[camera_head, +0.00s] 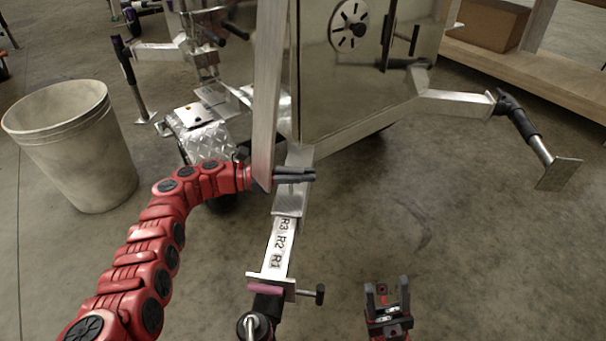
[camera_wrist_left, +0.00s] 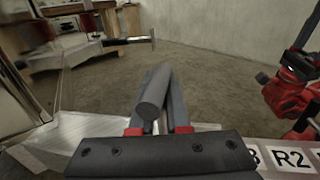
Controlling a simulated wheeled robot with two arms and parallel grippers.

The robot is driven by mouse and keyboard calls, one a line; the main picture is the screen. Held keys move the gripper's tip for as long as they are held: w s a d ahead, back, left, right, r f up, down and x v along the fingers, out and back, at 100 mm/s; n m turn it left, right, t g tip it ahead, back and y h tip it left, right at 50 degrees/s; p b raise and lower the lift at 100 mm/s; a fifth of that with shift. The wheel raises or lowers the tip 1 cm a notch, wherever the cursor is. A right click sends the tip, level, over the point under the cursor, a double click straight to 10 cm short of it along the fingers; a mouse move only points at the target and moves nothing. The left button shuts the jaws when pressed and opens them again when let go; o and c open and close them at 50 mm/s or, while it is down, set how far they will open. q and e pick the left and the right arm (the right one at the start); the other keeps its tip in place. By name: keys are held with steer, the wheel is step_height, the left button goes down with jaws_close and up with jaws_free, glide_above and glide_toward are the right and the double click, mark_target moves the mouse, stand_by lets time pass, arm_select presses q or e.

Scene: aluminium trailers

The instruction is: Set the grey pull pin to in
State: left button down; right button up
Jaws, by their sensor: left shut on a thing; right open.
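The grey pull pin (camera_wrist_left: 154,92) shows in the left wrist view as a plain grey cylinder between the dark fingers of my left gripper (camera_wrist_left: 160,112). The gripper is shut on it. In the head view my left gripper (camera_head: 297,174) reaches in from the left, at the upper end of the beam (camera_head: 280,248) marked R1, R2 and R3. The fingers hide most of the pin there, and how deep it sits cannot be told. My right gripper (camera_head: 388,296) is open and empty, low and to the right of the beam.
The aluminium trailer (camera_head: 350,90) stands behind the beam, with an upright metal panel (camera_head: 268,90) close to my left gripper. A clamp with a dark knob (camera_head: 319,294) is at the near end. A bin (camera_head: 75,150) stands at left.

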mark_target(302, 193)
stand_by(0.8)
arm_select(q)
step_height(302, 193, down, 4)
steer(key=shift+b, duration=0.75)
steer(key=c, duration=0.9)
jaws_free()
steer(key=shift+a+r, duration=0.1)
